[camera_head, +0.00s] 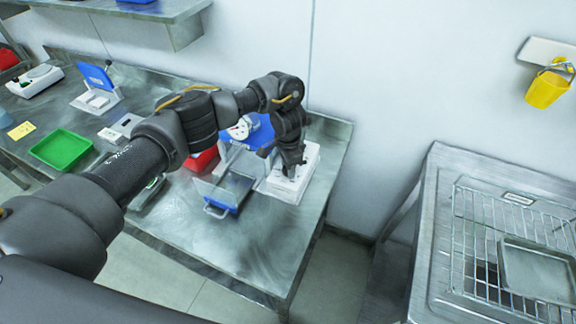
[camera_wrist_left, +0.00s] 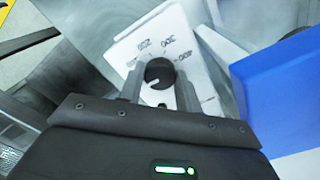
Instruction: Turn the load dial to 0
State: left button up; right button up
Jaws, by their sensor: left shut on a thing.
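The load dial is a dark round knob (camera_wrist_left: 159,73) on the white face of a dosing unit (camera_wrist_left: 150,36). Printed numbers, among them 300 and 400, ring its far side upside down in the left wrist view. A short pale mark on the knob points toward the gripper body; the markings on that near side are hidden. My left gripper (camera_head: 291,170) reaches down onto the white unit (camera_head: 309,160) at the right end of the bench. Its two fingers are shut on the knob from either side. In the head view the gripper hides the dial. My right gripper is not in view.
The bench front (camera_head: 240,255) is bare. A wire rack (camera_head: 480,225) stands at right.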

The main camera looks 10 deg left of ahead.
pick_arm(q)
jog(key=o, duration=1)
notch_tip(320, 180, up, 11)
jog(key=shift+p, duration=0.3)
jog(key=shift+f, duration=0.1)
jog(key=shift+a, duration=0.1)
